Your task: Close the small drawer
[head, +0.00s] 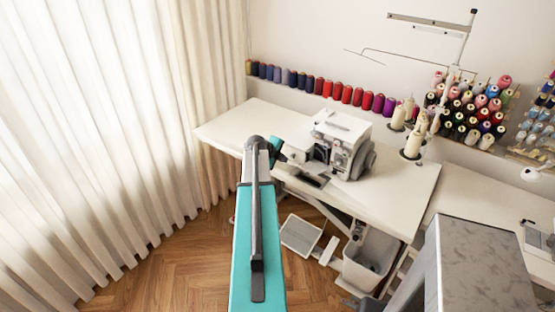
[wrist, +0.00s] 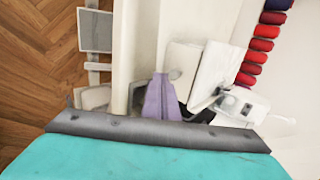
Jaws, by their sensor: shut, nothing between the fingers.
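I cannot make out the small drawer in either view. A dark grey cabinet with a marbled face (head: 482,265) stands at the lower right of the head view, and no open drawer shows on it. In the wrist view my gripper (wrist: 160,82) shows as two lavender fingers, shut together with nothing between them. It is over the white table (wrist: 143,60), near the sewing machine (wrist: 240,102). Whether it touches anything is unclear. In the head view my teal arm reaches toward the left part of the table (head: 232,124), and the fingers are hidden.
The sewing machine (head: 340,142) stands on the table. Thread cones (head: 412,142) stand behind it, and spools (head: 345,94) line the wall. Below are a pedal (head: 301,235) and a white bin (head: 368,270). Curtains (head: 90,130) hang left. Wooden floor (head: 185,262) is open between.

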